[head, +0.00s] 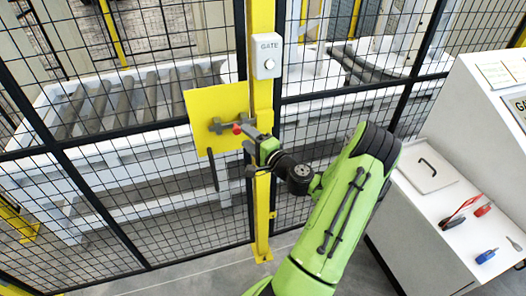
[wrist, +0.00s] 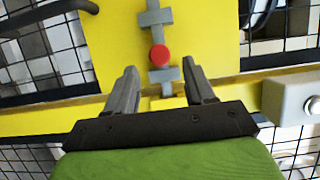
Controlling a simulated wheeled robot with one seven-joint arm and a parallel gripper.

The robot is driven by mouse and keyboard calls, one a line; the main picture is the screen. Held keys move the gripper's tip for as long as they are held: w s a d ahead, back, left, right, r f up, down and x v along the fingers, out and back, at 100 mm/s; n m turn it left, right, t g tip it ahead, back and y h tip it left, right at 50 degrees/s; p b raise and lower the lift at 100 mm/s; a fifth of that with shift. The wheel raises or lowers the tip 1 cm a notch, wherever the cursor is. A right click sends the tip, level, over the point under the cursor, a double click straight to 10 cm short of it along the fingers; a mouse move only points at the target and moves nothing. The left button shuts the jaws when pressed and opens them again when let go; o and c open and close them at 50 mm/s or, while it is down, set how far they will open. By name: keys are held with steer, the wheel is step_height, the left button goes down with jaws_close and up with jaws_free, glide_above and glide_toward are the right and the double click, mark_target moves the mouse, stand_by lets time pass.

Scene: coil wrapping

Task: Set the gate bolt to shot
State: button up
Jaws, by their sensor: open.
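The gate bolt is a grey bar with a red knob (head: 237,129) on a yellow plate (head: 205,100) fixed to the mesh gate. In the wrist view the red knob (wrist: 159,56) sits between two grey guides, the upper guide (wrist: 155,18) and the lower guide (wrist: 164,75). The yellow post (wrist: 50,122) crosses below the plate. I cannot tell whether the bar's end enters the post. My gripper (head: 250,140) is close to the bolt. In the wrist view my gripper (wrist: 162,72) is open, its fingers on either side of the lower guide, with the knob just beyond and apart from them.
A grey box labelled GATE (head: 268,62) with a white button is on the post above the bolt. A black handle (head: 212,170) hangs below the plate. Behind the mesh is a roller conveyor (head: 120,100). A white bench (head: 425,215) with tools stands at right.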

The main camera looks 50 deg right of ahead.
steer(key=v, duration=0.8)
steer(key=shift+s+b, duration=0.35)
steer(key=shift+b, duration=0.05)
steer(key=shift+a, duration=0.1)
